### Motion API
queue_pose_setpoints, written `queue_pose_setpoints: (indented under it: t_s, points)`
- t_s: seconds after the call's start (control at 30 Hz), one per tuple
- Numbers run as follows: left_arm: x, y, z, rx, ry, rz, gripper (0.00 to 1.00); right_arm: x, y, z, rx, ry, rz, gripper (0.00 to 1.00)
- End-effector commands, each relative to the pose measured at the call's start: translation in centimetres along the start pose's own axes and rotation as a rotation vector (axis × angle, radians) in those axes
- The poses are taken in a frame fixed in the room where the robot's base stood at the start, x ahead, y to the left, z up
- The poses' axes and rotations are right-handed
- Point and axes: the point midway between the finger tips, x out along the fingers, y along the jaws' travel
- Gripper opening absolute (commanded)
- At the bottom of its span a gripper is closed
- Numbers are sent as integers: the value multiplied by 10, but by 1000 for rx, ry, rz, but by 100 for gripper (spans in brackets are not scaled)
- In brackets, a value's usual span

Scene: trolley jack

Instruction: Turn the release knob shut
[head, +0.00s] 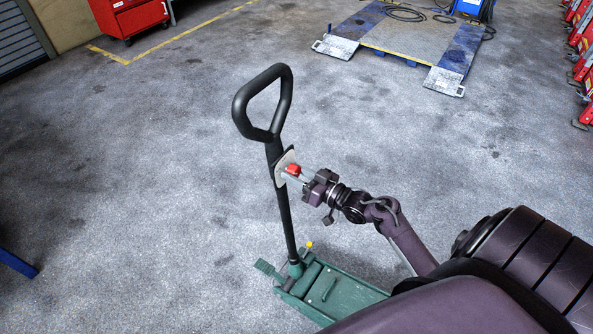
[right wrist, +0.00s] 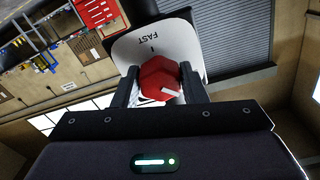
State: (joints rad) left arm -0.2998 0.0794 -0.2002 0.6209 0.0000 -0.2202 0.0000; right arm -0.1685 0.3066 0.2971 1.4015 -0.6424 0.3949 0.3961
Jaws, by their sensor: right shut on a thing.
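The red release knob (head: 293,170) sits on a pale plate (head: 284,161) on the black handle (head: 281,205) of the green trolley jack (head: 330,289). In the right wrist view the knob (right wrist: 160,80) shows a white pointer line, and the plate (right wrist: 150,46) behind it reads "FAST". My right gripper (head: 307,178) comes from the right and is shut on the knob, one finger on each side of it. In the right wrist view the fingers of my right gripper (right wrist: 165,88) flank the knob. My left gripper is not in view.
The handle's black loop grip (head: 262,103) stands above the plate. Grey floor around the jack is clear. A red cabinet (head: 130,16) stands at the back left, a blue-edged lift platform (head: 410,42) at the back right. Red equipment (head: 584,66) lines the right edge.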

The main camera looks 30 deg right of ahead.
Motion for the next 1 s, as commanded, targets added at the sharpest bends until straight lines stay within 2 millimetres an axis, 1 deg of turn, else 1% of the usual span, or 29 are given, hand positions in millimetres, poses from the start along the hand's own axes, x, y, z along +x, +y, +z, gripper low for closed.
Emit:
queue_pose_setpoints:
  t_s: [0.03, 0.5, 0.7, 1.0]
  points:
    - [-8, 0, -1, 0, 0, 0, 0, 0, -1, -4, 40, 0, 5, 16]
    - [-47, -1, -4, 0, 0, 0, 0, 1, -2, -5, 468, 2, 45, 16]
    - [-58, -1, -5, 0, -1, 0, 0, 1, -2, -4, 617, 3, 58, 16]
    - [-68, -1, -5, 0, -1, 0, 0, 0, -2, -3, 752, 2, 71, 16]
